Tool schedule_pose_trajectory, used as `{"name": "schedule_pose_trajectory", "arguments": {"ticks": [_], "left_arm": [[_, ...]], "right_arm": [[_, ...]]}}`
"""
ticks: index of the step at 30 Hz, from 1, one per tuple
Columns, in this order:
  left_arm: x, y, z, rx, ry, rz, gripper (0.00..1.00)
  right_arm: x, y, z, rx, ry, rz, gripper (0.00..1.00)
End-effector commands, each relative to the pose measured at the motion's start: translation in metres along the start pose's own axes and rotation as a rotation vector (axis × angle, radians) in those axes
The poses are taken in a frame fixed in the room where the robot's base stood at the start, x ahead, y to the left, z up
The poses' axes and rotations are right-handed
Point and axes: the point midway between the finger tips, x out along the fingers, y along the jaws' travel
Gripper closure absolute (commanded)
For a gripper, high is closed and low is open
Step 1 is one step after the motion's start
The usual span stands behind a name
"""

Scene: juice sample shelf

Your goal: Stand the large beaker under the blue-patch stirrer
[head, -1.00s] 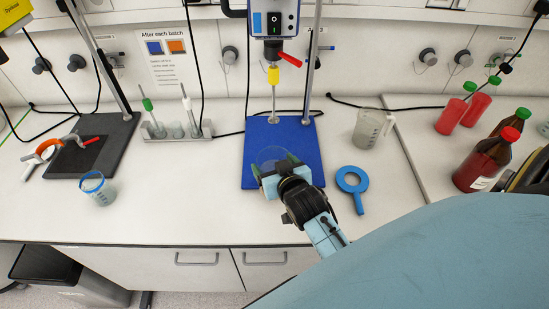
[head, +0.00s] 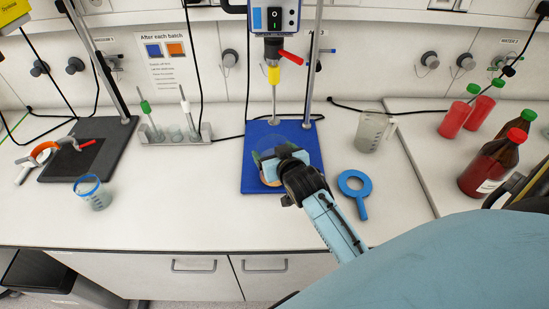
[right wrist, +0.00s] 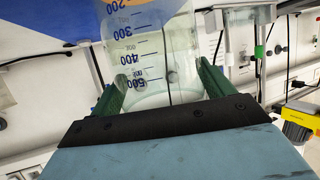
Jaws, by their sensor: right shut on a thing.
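The large beaker (head: 264,158) is clear glass, mostly hidden behind my right gripper (head: 279,161) in the head view. In the right wrist view the beaker (right wrist: 150,50) shows blue graduations up to 500 between the green fingers. My right gripper is shut on it, over the blue base plate (head: 252,183). The shaft's lower end is just behind the beaker in the picture. I cannot tell whether the beaker touches the plate. My left gripper is out of view.
Bottles (head: 492,160) stand at far right.

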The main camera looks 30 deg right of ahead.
Motion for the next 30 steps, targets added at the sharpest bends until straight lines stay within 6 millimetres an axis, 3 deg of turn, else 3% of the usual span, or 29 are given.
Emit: {"name": "schedule_pose_trajectory", "arguments": {"ticks": [12,30], "left_arm": [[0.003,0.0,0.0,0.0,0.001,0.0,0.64],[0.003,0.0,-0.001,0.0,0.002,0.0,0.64]], "right_arm": [[0.024,0.009,-0.01,0.0,0.007,0.001,0.62],[0.028,0.011,-0.011,0.0,0.006,0.001,0.62]]}}
